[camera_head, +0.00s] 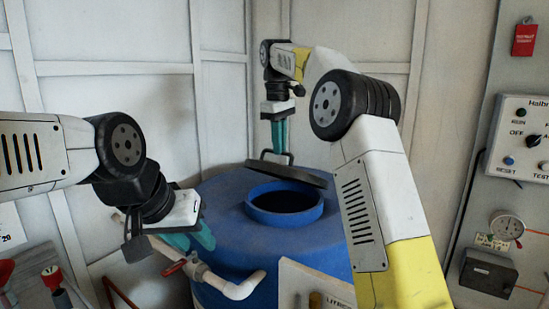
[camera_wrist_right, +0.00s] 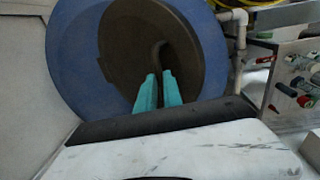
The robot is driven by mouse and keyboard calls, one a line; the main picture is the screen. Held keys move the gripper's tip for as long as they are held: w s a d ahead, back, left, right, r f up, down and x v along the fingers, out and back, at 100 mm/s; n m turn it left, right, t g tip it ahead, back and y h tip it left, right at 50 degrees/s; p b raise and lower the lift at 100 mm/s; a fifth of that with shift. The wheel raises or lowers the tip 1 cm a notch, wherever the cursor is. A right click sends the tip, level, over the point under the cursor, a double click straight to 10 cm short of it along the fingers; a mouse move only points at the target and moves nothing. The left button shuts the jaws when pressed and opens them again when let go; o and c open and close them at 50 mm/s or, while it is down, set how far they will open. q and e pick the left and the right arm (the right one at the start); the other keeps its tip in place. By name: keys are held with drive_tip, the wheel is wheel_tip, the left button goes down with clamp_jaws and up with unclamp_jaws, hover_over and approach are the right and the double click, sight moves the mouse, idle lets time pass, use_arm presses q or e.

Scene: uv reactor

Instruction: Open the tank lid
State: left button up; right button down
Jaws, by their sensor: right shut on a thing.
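The blue tank (camera_head: 235,235) stands in the corner with its round top opening (camera_head: 285,200) uncovered toward me. The dark tank lid (camera_head: 312,178) is raised and tilted above the far side of the opening. My right gripper (camera_head: 280,148) is shut on the lid's handle (camera_head: 289,156). In the right wrist view the teal fingers (camera_wrist_right: 158,80) reach to the handle, and the brown lid (camera_wrist_right: 120,60) lies over the blue tank top (camera_wrist_right: 70,60). My left gripper (camera_head: 198,240) hangs in front of the tank's left side, apart from the lid. Its finger gap is unclear.
A white pipe (camera_head: 240,289) with a red valve handle (camera_head: 175,267) runs at the tank's front left. A control panel (camera_head: 520,140) and a gauge (camera_head: 508,225) are on the right wall. Walls stand close behind the tank.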

drive_tip(key=shift+w+d+r, duration=0.35)
drive_tip(key=shift+w+d, duration=0.2)
drive_tip(key=shift+w, duration=0.15)
drive_tip(key=shift+w+d+r, duration=0.35)
drive_tip(key=shift+w+d, duration=0.2)
drive_tip(key=shift+w, duration=0.15)
